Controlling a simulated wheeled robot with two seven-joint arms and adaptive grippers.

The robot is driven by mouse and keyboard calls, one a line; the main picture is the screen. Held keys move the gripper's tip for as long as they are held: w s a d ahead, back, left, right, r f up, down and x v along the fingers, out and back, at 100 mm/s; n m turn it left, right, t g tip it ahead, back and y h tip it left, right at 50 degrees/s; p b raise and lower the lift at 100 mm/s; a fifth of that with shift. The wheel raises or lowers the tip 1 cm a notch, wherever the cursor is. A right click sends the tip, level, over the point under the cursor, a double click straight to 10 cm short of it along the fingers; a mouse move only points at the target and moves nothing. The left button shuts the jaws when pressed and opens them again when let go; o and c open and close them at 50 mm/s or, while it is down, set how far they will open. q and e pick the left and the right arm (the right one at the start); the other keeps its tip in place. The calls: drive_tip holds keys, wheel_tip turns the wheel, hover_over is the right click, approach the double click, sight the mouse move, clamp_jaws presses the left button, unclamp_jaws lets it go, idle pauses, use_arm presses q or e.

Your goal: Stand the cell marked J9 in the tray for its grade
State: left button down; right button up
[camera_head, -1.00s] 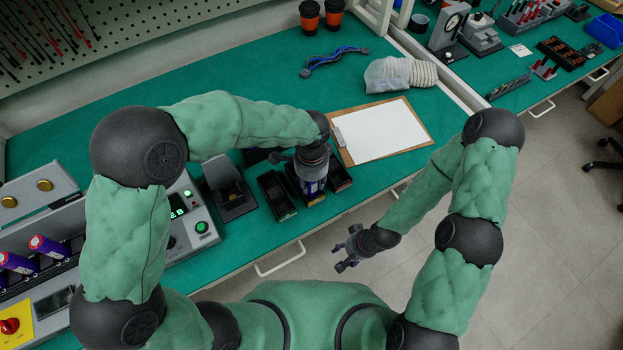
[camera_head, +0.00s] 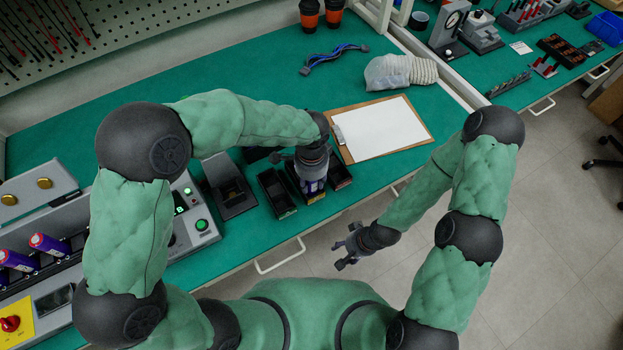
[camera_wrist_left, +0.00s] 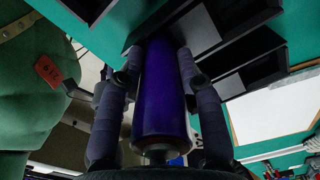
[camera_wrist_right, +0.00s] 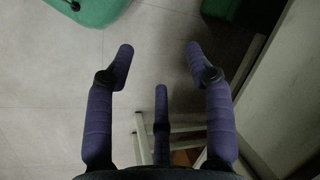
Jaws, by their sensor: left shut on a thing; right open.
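My left gripper (camera_head: 312,178) is shut on a purple-blue cylindrical cell (camera_wrist_left: 163,95). In the left wrist view the cell lies between the fingers, its far end down at a black tray; no marking is readable on it. In the head view the gripper is over the middle one of three small black trays, and hides most of it. The left tray (camera_head: 275,196) stands open beside it, and the right tray (camera_head: 340,176) is partly visible. My right gripper (camera_head: 350,248) is open and empty off the table's front edge; its spread fingers show in the right wrist view (camera_wrist_right: 160,80).
A clipboard with white paper (camera_head: 383,130) lies right of the trays. A black stand (camera_head: 229,187) and a tester with a green button (camera_head: 201,226) are to the left. More purple cells (camera_head: 48,244) sit in a rack at far left.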

use_arm(q)
drive_tip(key=shift+f, duration=0.2)
idle(0.3)
drive_tip(key=c, duration=0.7)
unclamp_jaws()
drive_tip(key=shift+c, duration=0.2)
drive_tip(key=shift+r+p, duration=2.5)
drive_tip(key=shift+r, duration=0.5)
